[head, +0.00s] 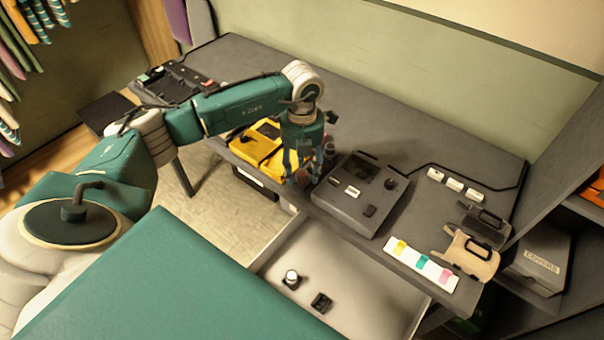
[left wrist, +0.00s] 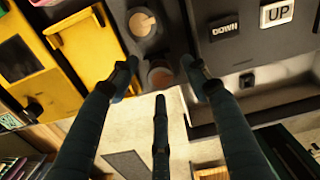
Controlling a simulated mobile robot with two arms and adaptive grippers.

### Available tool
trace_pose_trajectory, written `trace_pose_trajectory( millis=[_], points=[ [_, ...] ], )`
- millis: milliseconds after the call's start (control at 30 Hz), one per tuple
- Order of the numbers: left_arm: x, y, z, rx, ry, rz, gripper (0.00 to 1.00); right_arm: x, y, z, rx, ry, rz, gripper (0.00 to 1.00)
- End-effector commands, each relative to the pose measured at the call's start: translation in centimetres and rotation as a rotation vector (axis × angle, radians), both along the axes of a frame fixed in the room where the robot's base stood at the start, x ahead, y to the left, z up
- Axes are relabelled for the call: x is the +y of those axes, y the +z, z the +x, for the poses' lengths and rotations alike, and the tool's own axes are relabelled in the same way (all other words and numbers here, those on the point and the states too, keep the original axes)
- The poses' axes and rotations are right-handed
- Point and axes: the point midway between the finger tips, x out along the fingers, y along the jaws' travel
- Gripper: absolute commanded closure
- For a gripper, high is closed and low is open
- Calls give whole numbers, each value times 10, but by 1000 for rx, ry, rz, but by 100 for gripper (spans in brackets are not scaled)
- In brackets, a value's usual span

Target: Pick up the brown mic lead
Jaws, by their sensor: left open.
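A small brown round piece (left wrist: 160,73), which looks like the brown mic lead, sits at the table's front edge in the left wrist view. It also shows in the head view (head: 303,177), partly hidden by my fingers. My left gripper (head: 304,165) points down over it, between the yellow case and the grey console. In the left wrist view the open gripper (left wrist: 160,82) has fingers on either side of the piece and one below it. I cannot tell whether any finger touches it.
A dark round piece with a tan top (left wrist: 142,22) stands just behind. The yellow case (head: 252,148) is on the left, the grey console (head: 345,208) with DOWN and UP keys close on the right. Below is an open drawer (head: 345,285) holding small parts.

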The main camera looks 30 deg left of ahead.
Motion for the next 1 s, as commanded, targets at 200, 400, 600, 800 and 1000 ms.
trace_pose_trajectory(
  millis=[200,400,600,800,1000],
  points=[
    [0,-2,0,-1,-1,-1,52,-4,0,0,0,2,-5,65],
    [0,-2,0,-1,-1,-1,88,-8,0,0,-1,1,-8,65],
    [0,-1,0,-1,-1,-1,95,-8,0,1,-1,1,-9,65],
    [0,-1,1,-2,-1,-1,95,-8,0,1,-1,0,-9,65],
    [0,11,2,-4,-1,-2,95,-8,-3,1,-2,0,-9,65]
  ],
)
